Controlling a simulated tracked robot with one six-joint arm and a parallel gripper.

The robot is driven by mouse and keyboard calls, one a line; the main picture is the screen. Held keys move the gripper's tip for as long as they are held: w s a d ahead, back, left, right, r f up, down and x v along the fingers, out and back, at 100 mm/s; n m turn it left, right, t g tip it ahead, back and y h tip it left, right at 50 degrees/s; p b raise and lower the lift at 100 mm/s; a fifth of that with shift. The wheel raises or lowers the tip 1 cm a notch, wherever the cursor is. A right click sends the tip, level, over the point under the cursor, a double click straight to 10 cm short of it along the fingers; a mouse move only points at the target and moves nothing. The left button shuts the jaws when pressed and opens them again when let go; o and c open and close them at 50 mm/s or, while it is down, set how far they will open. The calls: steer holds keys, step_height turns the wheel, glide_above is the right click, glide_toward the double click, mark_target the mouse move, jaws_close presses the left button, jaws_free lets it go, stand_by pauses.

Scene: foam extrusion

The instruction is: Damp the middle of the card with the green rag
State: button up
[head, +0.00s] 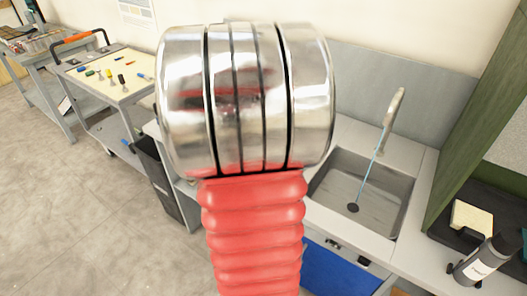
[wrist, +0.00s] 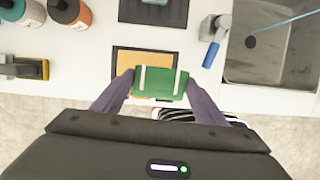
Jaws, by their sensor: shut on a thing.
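In the wrist view my gripper (wrist: 158,83) is shut on the green rag (wrist: 160,84), a folded green piece with two pale stripes, one finger at each side. Under and behind it lies the tan card (wrist: 145,62) with a dark border, on the white counter. I cannot tell whether the rag touches the card. In the head view my arm hides the gripper, rag and card.
The sink (head: 361,195) is on the right, with water running from its tap (head: 393,108). A blue-handled tool (wrist: 211,54) lies between card and sink. Bottles (wrist: 70,12) and a yellow-and-black item (wrist: 32,69) stand left. A striped thing (wrist: 195,116) lies near the counter's front edge.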

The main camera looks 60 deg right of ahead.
steer(key=shift+s+d+r+n, duration=0.1)
steer(key=shift+s+d+n, duration=0.1)
steer(key=shift+s, duration=0.4)
steer(key=shift+s+d+r+n, duration=0.1)
steer(key=shift+s+n, duration=0.1)
steer(key=shift+s, duration=0.35)
steer(key=shift+f, duration=0.15)
steer(key=shift+f, duration=2.8)
steer(key=shift+f, duration=0.5)
steer(key=shift+w+d, duration=0.15)
steer(key=shift+w, duration=0.55)
steer(key=shift+w+d, duration=0.1)
steer(key=shift+w, duration=0.6)
steer(key=shift+w, duration=0.15)
steer(key=shift+w+d, duration=0.2)
steer(key=shift+w, duration=1.05)
